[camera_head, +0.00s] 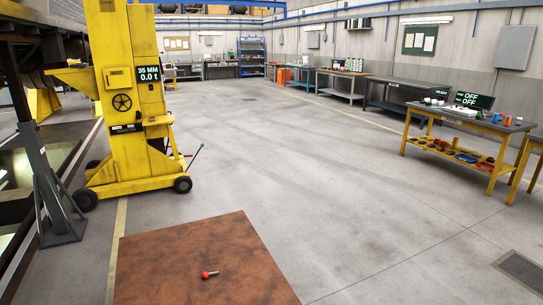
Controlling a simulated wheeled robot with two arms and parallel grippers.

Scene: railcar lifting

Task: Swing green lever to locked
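A green lever (195,156) sticks out low on the right side of a yellow lifting jack (136,95), near its right wheel. It slants up to the right and ends in a small green tip. Whether it is in a locked position cannot be told at this size. Neither of my grippers is in view.
A rust-brown surface (170,260) with a red-tipped knob (207,275) lies in front. A grey stand (50,185) and the pit edge are left. A yellow-framed workbench (462,124) stands right. The middle floor (300,160) is clear.

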